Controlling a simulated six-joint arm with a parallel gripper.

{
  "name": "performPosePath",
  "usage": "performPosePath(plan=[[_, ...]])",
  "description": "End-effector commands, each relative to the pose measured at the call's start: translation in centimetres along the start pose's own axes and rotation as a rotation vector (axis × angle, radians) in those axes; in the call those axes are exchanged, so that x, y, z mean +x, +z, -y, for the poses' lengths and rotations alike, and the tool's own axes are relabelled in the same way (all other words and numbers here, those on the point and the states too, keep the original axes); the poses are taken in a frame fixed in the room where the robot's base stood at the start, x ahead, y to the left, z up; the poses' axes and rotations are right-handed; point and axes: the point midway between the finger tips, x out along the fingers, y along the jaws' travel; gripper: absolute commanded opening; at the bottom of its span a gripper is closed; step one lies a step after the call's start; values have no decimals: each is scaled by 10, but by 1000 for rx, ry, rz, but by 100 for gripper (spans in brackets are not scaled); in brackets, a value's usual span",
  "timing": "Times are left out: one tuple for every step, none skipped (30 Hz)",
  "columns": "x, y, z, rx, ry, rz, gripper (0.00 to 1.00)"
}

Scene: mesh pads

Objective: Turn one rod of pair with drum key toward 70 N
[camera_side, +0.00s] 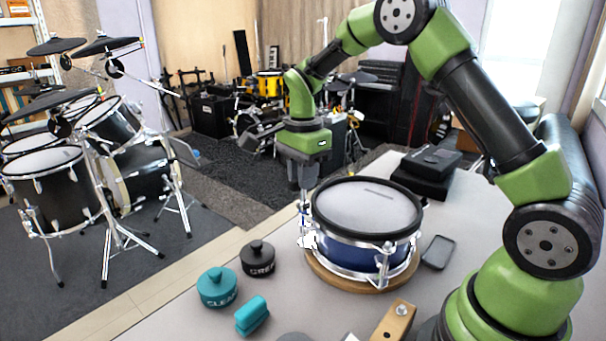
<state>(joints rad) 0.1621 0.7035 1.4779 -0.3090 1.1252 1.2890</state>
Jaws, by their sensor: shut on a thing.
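A blue snare drum (352,251) with a black hoop and a pale mesh head (368,203) sits on a round wooden base on the table. Chrome tension rods and lugs stand around its side, one of them at the front right (386,250). My gripper (304,198) points down at the drum's left edge, beside the hoop. It is shut on a slim metal piece, which looks like the drum key. The key's lower end is by the left rod; the picture is too small to tell whether it is seated. No tension reading is visible.
A teal weight marked CLEAR (217,288), a black knobbed weight (258,259) and a teal block (252,316) lie left of the drum. A dark tray (438,252) lies right, black cases (431,170) behind. A wooden block (394,322) stands in front. Drum kits stand beyond the table.

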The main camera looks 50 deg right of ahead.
Motion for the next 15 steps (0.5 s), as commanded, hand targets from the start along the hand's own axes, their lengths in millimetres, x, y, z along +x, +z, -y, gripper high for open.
performPosePath(plan=[[0,0,0,-28,0,0,0],[0,0,0,-58,0,0,0],[0,0,0,-112,-1,0,0],[0,0,0,-161,-1,0,0],[0,0,0,-151,-1,0,0],[-1,0,0,-149,-1,0,0],[-2,0,0,-148,-2,0,0],[-4,0,0,-148,-2,0,0],[-7,0,0,-148,-2,0,0],[-9,0,0,-148,-3,0,0],[-12,0,0,-148,-3,0,0],[-17,0,0,-148,-5,0,0],[-20,0,0,-148,-4,0,0],[-22,0,0,-148,-3,0,0],[-25,0,0,-148,-3,0,0]])
